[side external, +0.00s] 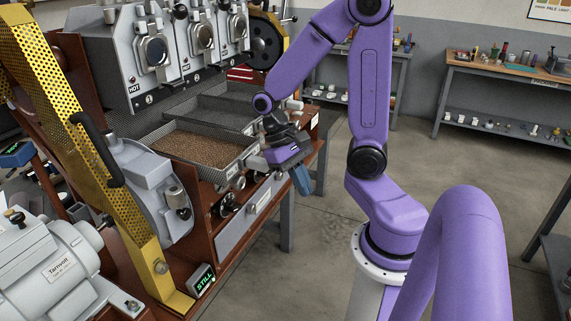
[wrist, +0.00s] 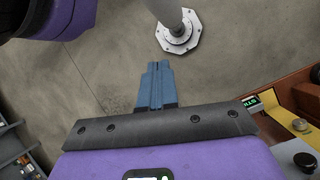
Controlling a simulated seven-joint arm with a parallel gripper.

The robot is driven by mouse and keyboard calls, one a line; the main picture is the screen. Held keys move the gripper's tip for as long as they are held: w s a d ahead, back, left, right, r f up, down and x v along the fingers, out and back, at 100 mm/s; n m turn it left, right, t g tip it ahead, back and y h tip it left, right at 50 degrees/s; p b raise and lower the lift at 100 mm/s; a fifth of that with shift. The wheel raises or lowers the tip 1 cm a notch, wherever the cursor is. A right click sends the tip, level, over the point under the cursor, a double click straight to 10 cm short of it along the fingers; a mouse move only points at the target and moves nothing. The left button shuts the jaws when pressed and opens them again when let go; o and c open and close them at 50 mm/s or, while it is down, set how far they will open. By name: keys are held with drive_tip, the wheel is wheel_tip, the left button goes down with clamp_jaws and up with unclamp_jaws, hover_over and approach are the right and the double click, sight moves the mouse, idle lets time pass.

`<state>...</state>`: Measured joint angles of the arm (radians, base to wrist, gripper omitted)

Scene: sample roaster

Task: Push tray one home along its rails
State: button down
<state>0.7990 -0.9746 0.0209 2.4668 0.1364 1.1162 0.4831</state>
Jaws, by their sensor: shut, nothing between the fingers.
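A mesh-walled tray full of brown beans (side external: 203,147) sits on the roaster bench, below and in front of the roasting head marked 1. I take it as tray one; no number on the tray itself is readable. My gripper (side external: 302,186) is just right of the tray's front end, its blue fingers pointing down past the bench edge. The gripper body appears close to the tray front; I cannot tell whether they touch. The fingers (wrist: 154,80) are together and empty in the wrist view, over bare floor. The rails are not clearly visible.
A dark mesh tray (side external: 222,112) lies behind the bean tray. A yellow perforated guard (side external: 85,130) with a black handle and a grey motor (side external: 55,260) stand at left. A STILL display (side external: 201,280) also shows in the wrist view (wrist: 248,101).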

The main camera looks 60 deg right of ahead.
drive_tip(key=s+d+n+t+y, duration=0.2)
drive_tip(key=d+n+t+y, duration=0.55)
drive_tip(key=n, duration=0.85)
drive_tip(key=s+d+n+t+y, duration=0.3)
drive_tip(key=d+n+t+y, duration=0.15)
drive_tip(key=n+t, duration=0.9)
drive_tip(key=w+a+n+g, duration=0.2)
drive_tip(key=w+a, duration=0.5)
drive_tip(key=w, duration=0.4)
drive_tip(key=shift+w+a+r+g, duration=0.15)
drive_tip(key=shift+a+r+g, duration=0.1)
drive_tip(key=shift+r+g, duration=0.15)
